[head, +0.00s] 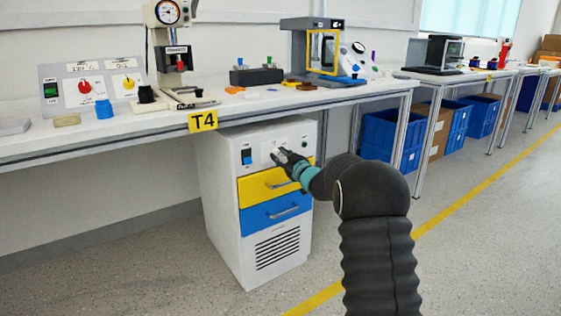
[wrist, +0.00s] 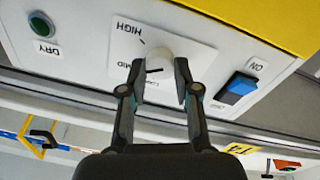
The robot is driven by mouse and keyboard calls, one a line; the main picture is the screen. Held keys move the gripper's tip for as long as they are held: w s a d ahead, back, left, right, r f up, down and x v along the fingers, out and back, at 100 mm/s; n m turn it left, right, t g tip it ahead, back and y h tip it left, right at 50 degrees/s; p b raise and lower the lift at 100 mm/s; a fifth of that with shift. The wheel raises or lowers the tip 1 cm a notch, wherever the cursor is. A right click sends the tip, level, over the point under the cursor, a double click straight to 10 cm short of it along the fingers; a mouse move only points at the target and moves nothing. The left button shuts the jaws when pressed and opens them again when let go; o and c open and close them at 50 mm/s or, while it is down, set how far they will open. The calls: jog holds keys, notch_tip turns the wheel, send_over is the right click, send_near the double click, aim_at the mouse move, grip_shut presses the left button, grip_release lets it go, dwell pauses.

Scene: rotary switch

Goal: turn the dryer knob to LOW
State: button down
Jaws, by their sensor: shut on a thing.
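The dryer (head: 222,205) is a white cabinet under the bench, with a control panel at its top. Its knob (wrist: 158,48) is pale and round, on a white plate marked HIGH and MID; the wrist view shows the lettering upside down. A third label below MID is partly hidden. A dark line shows at the knob's lower edge, between the fingers. My gripper (wrist: 160,77) is shut on the knob, one finger on each side. In the head view, my gripper (head: 282,156) is at the panel and covers most of the knob.
A blue rocker switch (wrist: 236,89) and a green DRY button (wrist: 41,24) flank the knob plate. Yellow (head: 258,188) and blue (head: 262,217) drawers with handles lie below the panel. The bench edge (head: 290,105) overhangs above.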

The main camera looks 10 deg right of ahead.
jog(key=n, duration=0.7)
jog(key=shift+y, duration=0.3)
jog(key=n, duration=0.5)
jog(key=shift+y, duration=0.3)
jog(key=shift+a+n, duration=0.1)
jog(key=shift+n, duration=0.3)
jog(key=c, duration=0.8)
grip_release()
jog(key=shift+c, duration=0.2)
jog(key=shift+s, duration=0.1)
jog(key=shift+s+d+f, duration=0.1)
jog(key=shift+s+d, duration=0.15)
jog(key=shift+d, duration=0.05)
jog(key=r+v, duration=0.1)
jog(key=v, duration=1)
jog(key=shift+f, duration=0.3)
